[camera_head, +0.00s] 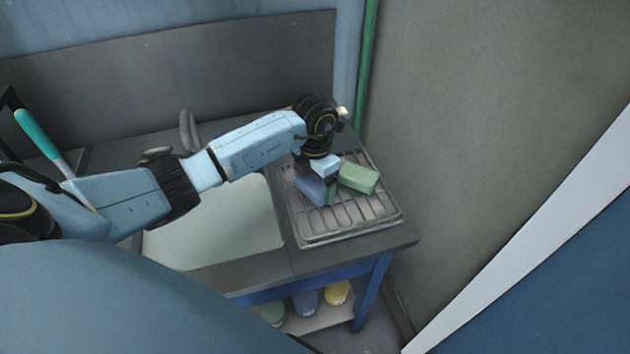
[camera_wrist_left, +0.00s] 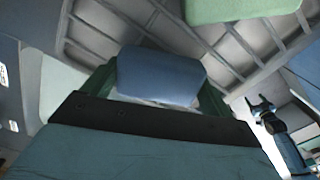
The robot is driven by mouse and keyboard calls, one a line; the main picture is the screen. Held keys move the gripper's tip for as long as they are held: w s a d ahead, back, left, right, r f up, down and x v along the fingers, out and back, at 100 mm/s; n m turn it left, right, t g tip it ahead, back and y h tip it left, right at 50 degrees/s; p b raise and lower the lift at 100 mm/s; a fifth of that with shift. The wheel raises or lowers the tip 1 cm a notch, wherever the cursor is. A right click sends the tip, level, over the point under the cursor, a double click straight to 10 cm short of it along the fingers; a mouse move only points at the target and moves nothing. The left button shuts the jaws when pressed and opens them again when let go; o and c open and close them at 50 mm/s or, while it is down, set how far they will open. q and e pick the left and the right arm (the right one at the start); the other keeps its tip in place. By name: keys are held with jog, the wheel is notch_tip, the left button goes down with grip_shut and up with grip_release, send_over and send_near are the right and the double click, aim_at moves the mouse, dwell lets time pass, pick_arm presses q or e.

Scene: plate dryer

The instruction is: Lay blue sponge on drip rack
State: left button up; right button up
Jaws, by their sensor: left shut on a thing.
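The blue sponge (camera_head: 311,190) is between the fingers of my left gripper (camera_head: 322,192), over the left part of the drip rack (camera_head: 345,222). In the left wrist view the blue sponge (camera_wrist_left: 160,77) sits between the two green fingers of my left gripper (camera_wrist_left: 158,85), with the rack's bars behind it. I cannot tell whether the sponge touches the bars. A green sponge (camera_head: 358,178) lies on the rack just right of the gripper, and it shows at the top of the left wrist view (camera_wrist_left: 240,8).
A pale sink basin (camera_head: 215,225) is left of the rack. The faucet (camera_head: 187,130) stands behind it. A green pipe (camera_head: 365,75) and wall bound the rack's far right. Several coloured items, including a yellow one (camera_head: 337,291), stand on a shelf below. The rack's front is bare.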

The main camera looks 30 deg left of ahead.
aim_at(316, 182)
pick_arm(q)
jog(key=shift+f, duration=0.1)
jog(key=o, duration=0.8)
notch_tip(316, 182, up, 12)
jog(key=shift+r, duration=0.15)
